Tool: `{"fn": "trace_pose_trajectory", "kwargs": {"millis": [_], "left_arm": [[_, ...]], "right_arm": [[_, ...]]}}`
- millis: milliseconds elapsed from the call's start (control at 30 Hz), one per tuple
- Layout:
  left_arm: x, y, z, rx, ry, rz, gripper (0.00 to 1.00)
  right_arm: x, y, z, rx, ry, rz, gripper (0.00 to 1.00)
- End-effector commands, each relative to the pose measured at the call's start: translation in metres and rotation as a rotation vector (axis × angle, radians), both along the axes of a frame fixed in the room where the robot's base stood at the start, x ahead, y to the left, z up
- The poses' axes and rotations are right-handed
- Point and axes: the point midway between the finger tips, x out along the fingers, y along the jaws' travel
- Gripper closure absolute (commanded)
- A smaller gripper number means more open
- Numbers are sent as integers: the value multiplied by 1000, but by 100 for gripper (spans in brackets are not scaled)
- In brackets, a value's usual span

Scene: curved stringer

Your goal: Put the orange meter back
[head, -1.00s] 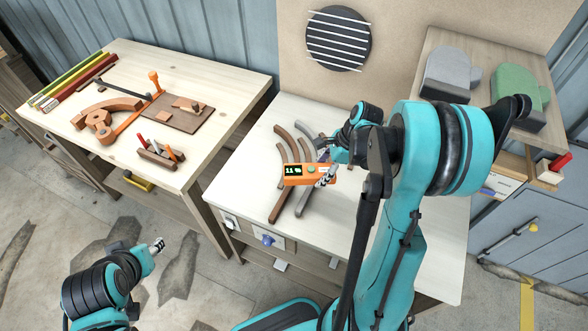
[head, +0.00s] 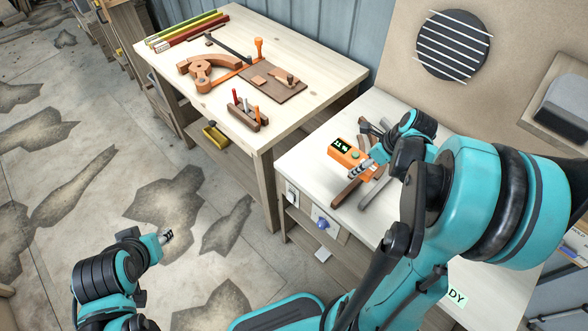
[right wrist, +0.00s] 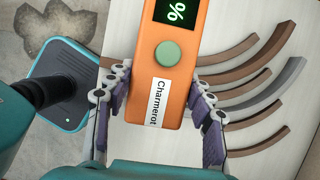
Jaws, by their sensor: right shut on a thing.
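The orange meter (head: 349,155) has a dark display with green digits and a green button. My right gripper (head: 366,166) is shut on it. In the right wrist view the meter (right wrist: 168,85) sits between the purple-padded fingers of the right gripper (right wrist: 160,105), with a label reading "Charmerot" near its lower end. It is over the right-hand table (head: 310,157), above several curved strips (head: 347,193); I cannot tell its height. My left gripper (head: 165,237) is empty over the floor at the lower left; its opening is too small to judge.
The left workbench (head: 318,75) holds a wooden jig (head: 200,75), a brown board (head: 265,88), long coloured bars (head: 185,30) and a small tool holder (head: 250,118). The bench's front right corner is bare.

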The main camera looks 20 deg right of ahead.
Motion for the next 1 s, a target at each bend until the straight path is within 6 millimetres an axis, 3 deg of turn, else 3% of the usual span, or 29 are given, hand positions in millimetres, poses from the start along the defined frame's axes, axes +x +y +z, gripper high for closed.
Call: {"fn": "trace_pose_trajectory", "kwargs": {"millis": [133,400,533,767,1000], "left_arm": [[0,0,-10,0,0,0,60],[0,0,-35,0,0,0,60],[0,0,-42,0,0,0,60],[0,0,-47,0,0,0,60],[0,0,-66,0,0,0,60]], "right_arm": [[16,7,-14,1,-2,-23,76],[73,38,-54,1,-3,-18,76],[91,47,-65,1,-2,-22,76],[101,52,-75,1,-2,-25,76],[101,52,-110,1,-2,-24,76]]}}
